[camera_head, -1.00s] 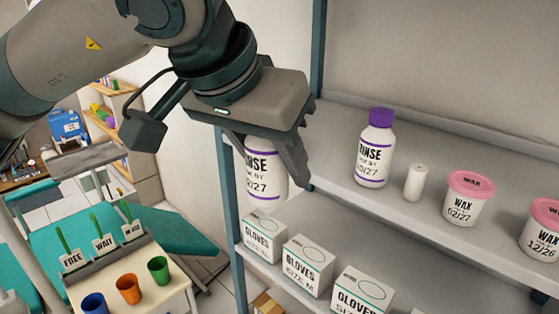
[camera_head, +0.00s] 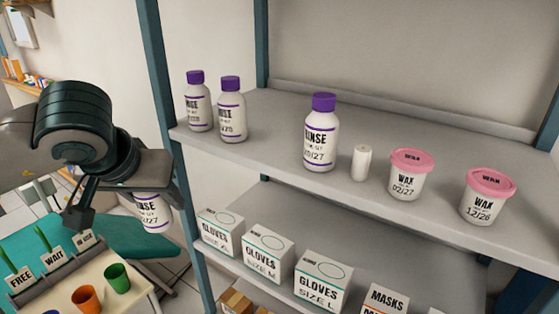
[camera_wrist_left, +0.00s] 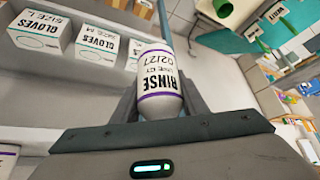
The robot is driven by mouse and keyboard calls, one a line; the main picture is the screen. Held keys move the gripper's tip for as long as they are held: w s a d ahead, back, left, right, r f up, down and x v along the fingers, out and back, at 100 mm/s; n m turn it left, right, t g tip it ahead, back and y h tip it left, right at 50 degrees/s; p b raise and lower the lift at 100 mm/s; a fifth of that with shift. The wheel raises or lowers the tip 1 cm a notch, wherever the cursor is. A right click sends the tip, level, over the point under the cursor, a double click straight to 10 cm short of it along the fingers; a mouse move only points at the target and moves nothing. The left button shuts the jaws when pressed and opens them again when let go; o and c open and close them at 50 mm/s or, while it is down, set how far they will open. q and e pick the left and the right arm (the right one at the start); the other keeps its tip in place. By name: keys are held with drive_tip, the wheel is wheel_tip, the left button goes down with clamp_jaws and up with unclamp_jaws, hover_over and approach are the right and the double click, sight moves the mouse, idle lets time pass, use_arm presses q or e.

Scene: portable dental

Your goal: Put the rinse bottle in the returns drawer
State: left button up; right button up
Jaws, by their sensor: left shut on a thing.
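My left gripper (camera_head: 140,190) is shut on a white rinse bottle (camera_head: 152,212) with a purple stripe, held off the shelf in front of its left post. In the left wrist view the held bottle (camera_wrist_left: 159,80) sits between the fingers, with its label reading RINSE 02/27 upside down. The gripper body hides its cap in the head view. Three other rinse bottles with purple caps stand on the upper shelf: two at its left end (camera_head: 198,105) (camera_head: 231,115) and one further right (camera_head: 321,138). I see no drawer that I can identify as the returns drawer. My right gripper is not in view.
The upper shelf (camera_head: 270,130) also holds a small white cylinder (camera_head: 361,162) and two pink-lidded wax tubs (camera_head: 408,175) (camera_head: 487,197). Glove boxes (camera_head: 268,255) stand on the lower shelf. At lower left is a table with coloured cups (camera_head: 117,278) and FREE, WAIT signs. A teal post (camera_head: 170,130) stands beside my gripper.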

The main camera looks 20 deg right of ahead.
use_arm(q)
drive_tip(key=w+a+f+n+y, duration=0.2)
drive_tip(key=a+f+n, duration=0.1)
drive_tip(key=a+f, duration=1.2)
wheel_tip(320, 180, down, 2)
drive_tip(key=shift+a+f+n, duration=0.2)
drive_tip(key=shift+a+n, duration=0.15)
drive_tip(key=shift+n, duration=0.05)
drive_tip(key=shift+s, duration=0.15)
